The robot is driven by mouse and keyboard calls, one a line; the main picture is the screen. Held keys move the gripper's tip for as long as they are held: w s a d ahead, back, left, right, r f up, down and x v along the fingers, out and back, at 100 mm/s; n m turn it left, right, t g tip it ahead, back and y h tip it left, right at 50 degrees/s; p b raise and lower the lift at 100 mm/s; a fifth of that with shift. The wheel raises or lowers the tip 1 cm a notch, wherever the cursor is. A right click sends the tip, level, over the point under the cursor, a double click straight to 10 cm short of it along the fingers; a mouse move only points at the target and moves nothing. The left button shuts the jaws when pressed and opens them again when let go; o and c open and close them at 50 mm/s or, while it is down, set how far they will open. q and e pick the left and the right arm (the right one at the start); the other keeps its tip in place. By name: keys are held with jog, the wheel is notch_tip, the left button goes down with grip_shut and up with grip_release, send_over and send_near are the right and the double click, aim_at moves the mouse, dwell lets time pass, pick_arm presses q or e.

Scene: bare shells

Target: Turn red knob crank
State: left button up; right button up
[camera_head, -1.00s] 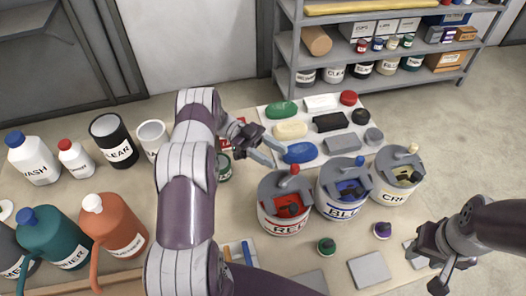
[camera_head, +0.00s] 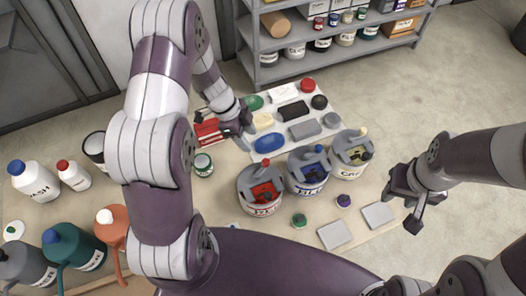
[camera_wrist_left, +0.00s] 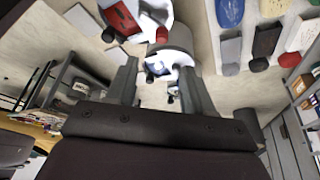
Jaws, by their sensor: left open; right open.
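A red knob (camera_head: 266,163) stands on the crank of the grey-lidded can marked RED (camera_head: 262,208), which has a red opening in its lid. In the left wrist view a red knob (camera_wrist_left: 162,36) shows above and between my fingers, beside the red opening (camera_wrist_left: 120,18). My left gripper (camera_head: 247,138) is open behind the RED can, apart from the knob; its fingers also show in the wrist view (camera_wrist_left: 160,88) with nothing visibly held. My right gripper (camera_head: 400,213) is open and empty to the right of the cans.
Cans marked BLUE (camera_head: 310,185) and CRE (camera_head: 352,168) stand right of the RED can. A pale palette (camera_head: 290,135) with several coloured blocks lies behind them. Several bottles and jugs (camera_head: 75,245) stand at the left. A shelf (camera_head: 330,45) stands behind.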

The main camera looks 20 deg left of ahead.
aim_at(265, 160)
pick_arm(q)
jog(key=x, duration=1.2)
jog(key=shift+w+a, duration=0.1)
jog(key=shift+w, duration=0.05)
jog(key=shift+w+f, duration=0.1)
jog(key=shift+f, duration=0.2)
jog(key=shift+r, duration=0.1)
